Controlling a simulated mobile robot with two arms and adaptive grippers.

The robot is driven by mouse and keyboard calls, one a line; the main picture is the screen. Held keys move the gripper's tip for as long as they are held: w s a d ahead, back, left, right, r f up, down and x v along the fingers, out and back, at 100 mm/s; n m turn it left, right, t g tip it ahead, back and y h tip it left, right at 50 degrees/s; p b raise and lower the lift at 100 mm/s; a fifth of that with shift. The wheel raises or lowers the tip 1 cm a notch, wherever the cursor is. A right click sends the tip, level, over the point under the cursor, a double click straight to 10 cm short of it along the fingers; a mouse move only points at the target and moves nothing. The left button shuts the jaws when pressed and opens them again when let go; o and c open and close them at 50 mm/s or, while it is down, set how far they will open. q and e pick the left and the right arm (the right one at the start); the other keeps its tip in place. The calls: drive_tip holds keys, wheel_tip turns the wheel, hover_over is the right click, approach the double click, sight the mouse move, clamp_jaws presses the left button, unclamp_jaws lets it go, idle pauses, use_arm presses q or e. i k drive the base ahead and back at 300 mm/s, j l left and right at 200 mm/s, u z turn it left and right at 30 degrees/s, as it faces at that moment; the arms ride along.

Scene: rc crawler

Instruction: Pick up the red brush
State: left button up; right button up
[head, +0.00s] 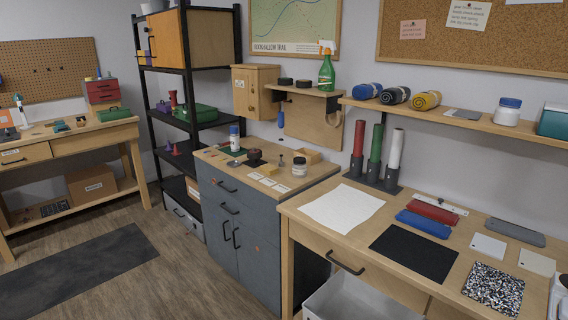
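A long red piece (435,211) lies on the right-hand wooden table, behind a similar blue piece (423,224). It may be the red brush, but no bristles can be made out at this distance. A pale strip (440,204) lies just behind it. No other thing in view is clearly a red brush. Neither of my grippers is in view.
The right-hand table (308,217) also holds white paper (342,207), a black mat (413,253), a speckled sheet (493,289) and upright rolls. A shelf (470,124) hangs above. A grey cabinet (240,235) stands left.

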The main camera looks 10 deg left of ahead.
sight(215, 147)
drive_tip(key=i+j+u, duration=0.15)
drive_tip(key=i+j, duration=0.55)
drive_tip(key=i+j+u, duration=0.15)
drive_tip(key=i+j, duration=0.6)
drive_tip(key=j, duration=0.15)
drive_tip(key=i+j, duration=0.15)
drive_tip(key=j, duration=0.15)
drive_tip(key=i+j+z, duration=0.1)
drive_tip(key=z, duration=0.4)
drive_tip(key=i+j+z, duration=0.15)
drive_tip(key=z, duration=0.3)
